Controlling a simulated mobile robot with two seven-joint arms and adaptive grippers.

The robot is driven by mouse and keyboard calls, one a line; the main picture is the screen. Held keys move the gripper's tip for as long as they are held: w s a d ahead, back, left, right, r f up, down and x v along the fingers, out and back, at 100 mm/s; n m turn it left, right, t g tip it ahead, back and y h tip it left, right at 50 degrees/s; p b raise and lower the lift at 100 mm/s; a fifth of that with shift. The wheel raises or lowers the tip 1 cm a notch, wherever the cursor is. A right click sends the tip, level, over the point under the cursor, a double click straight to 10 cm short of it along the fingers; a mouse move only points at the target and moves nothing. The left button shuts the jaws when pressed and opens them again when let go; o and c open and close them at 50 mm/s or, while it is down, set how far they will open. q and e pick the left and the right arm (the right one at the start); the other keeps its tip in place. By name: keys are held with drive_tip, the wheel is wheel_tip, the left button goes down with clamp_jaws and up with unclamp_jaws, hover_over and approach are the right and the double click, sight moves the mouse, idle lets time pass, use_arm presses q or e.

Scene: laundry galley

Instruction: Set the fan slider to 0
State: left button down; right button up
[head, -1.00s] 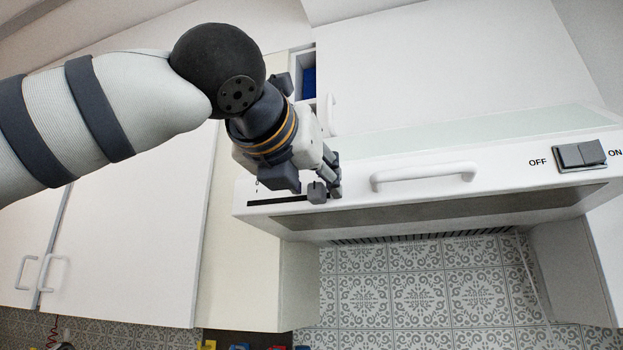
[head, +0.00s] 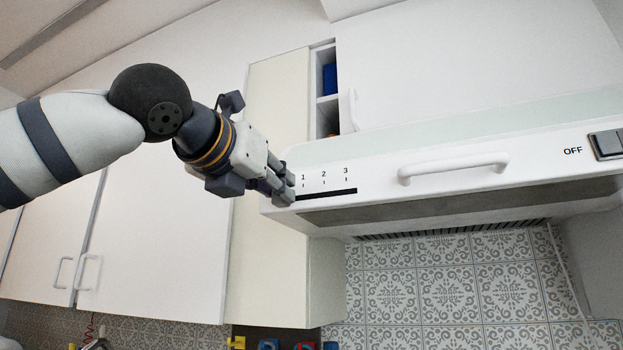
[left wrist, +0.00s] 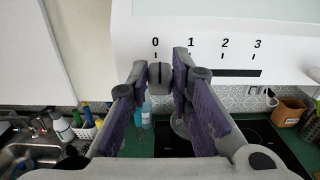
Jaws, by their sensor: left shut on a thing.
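The fan slider is a dark slot (head: 328,194) on the white hood front, with marks 1, 2 and 3 above it in the head view. In the left wrist view the slot (left wrist: 238,73) runs right from the grey slider knob (left wrist: 160,76), which stands below the 0 mark (left wrist: 155,42). My left gripper (head: 287,188) is at the slot's left end and hides the knob in the head view. In the left wrist view the gripper (left wrist: 161,72) is shut on the knob, one finger on each side. My right gripper is in neither view.
A white handle bar (head: 453,168) sticks out from the hood right of the slot. A rocker switch (head: 608,145) is farther right, beside OFF. Tall cupboard doors (head: 155,240) stand left of the hood. A sink (left wrist: 28,155) lies below at the left.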

use_arm(q)
drive_tip(key=shift+w+a, duration=0.1)
drive_tip(key=shift+a, duration=0.25)
drive_tip(key=c, duration=1.4)
unclamp_jaws()
drive_tip(key=shift+c, duration=0.2)
drive_tip(key=shift+w+a, duration=0.1)
drive_tip(key=shift+a, duration=0.05)
drive_tip(key=v, duration=1.2)
